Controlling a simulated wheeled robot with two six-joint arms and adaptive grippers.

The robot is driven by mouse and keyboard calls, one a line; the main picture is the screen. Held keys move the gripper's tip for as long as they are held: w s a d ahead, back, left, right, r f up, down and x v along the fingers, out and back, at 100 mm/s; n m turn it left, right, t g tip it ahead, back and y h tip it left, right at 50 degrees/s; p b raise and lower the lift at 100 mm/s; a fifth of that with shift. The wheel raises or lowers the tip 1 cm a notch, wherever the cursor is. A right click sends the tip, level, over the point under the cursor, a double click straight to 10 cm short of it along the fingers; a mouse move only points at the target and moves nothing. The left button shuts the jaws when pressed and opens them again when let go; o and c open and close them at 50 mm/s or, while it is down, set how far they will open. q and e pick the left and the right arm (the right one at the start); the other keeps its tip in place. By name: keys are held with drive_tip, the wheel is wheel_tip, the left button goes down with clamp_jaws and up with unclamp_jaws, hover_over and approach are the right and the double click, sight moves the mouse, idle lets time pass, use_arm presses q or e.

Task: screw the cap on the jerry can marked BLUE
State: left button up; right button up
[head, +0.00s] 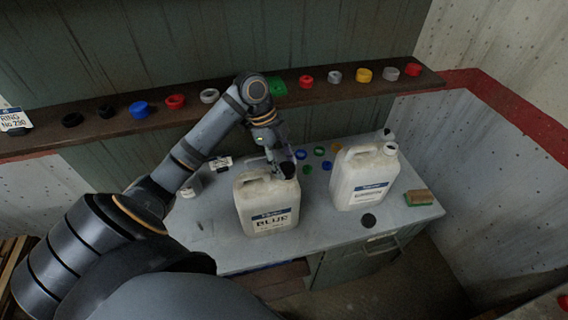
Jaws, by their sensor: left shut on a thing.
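The white jerry can marked BLUE (262,211) stands upright on the grey table, its label facing me. Its neck is at the top right corner. My left gripper (284,163) reaches down from above to this neck and is shut on a dark cap (288,170). The cap is at the mouth of the can; whether it sits on the thread or just above it, I cannot tell. The fingers partly hide the neck. My right gripper is not in view.
A second white jerry can (362,182) stands to the right, with a dark mouth. Several small coloured caps lie behind the cans on the table (220,240). A sponge-like block (419,197) lies at the right. A wall shelf (232,98) holds several coloured rings.

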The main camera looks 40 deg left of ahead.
use_arm(q)
drive_tip(key=o, duration=0.9)
drive_tip(key=shift+s, duration=0.1)
